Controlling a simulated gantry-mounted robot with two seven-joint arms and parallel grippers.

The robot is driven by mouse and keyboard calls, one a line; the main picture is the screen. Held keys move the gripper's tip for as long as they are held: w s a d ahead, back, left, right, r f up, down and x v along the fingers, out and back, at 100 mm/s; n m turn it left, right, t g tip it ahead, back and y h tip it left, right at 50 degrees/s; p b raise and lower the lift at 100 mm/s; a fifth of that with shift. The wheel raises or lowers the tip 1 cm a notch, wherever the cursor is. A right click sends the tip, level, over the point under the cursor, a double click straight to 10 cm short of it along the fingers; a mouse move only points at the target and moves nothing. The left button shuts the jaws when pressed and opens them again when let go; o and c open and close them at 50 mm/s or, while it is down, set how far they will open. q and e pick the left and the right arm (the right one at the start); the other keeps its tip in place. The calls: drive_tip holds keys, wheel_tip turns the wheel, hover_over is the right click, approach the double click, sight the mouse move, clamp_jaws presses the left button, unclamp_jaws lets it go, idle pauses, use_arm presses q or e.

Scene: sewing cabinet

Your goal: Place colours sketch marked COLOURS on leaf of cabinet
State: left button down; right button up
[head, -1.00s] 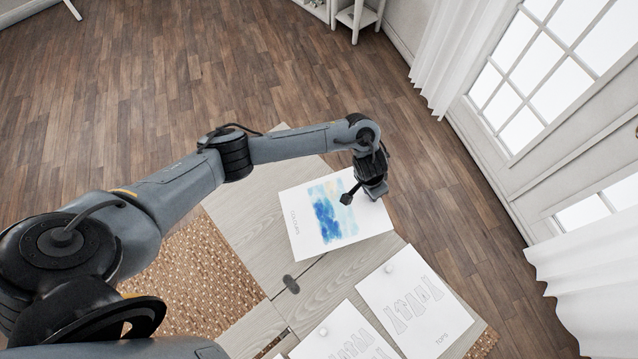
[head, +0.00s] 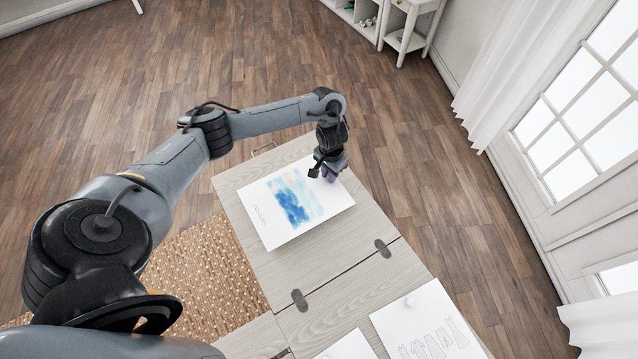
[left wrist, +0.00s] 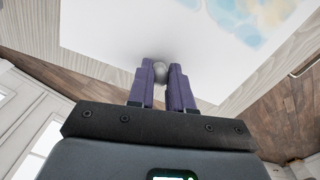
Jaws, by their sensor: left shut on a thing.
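The colours sketch (head: 260,218) is a white sheet with a blue, yellow and pink watercolour patch and the word COLOURS along its left side. It lies over the grey wooden leaf (head: 320,258) of the cabinet in the head view. My left gripper (head: 330,174) is at the sheet's far right edge. In the left wrist view, my left gripper's purple fingers (left wrist: 165,85) are shut on a small grey knob (left wrist: 163,68) at the sheet's edge. Whether the sheet rests fully flat on the leaf I cannot tell. My right gripper is not in view.
Dark hinges (head: 300,300) mark the seam between the leaf and the cabinet top. Two other white sketches (head: 430,325) lie on the near part. A woven rug (head: 205,280) is at left. A white shelf (head: 405,30) stands at the back.

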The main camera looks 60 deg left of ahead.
sight(320, 177)
use_arm(q)
drive_tip(key=shift+s+a+f, duration=0.45)
drive_tip(key=shift+a, duration=0.15)
drive_tip(key=shift+s+a+f, duration=0.45)
drive_tip(key=shift+a, duration=0.15)
drive_tip(key=shift+f+b, duration=0.7)
drive_tip(key=shift+f, duration=1.35)
drive_tip(key=c, duration=1)
unclamp_jaws()
drive_tip(key=shift+c, duration=0.2)
drive_tip(key=shift+r, duration=0.1)
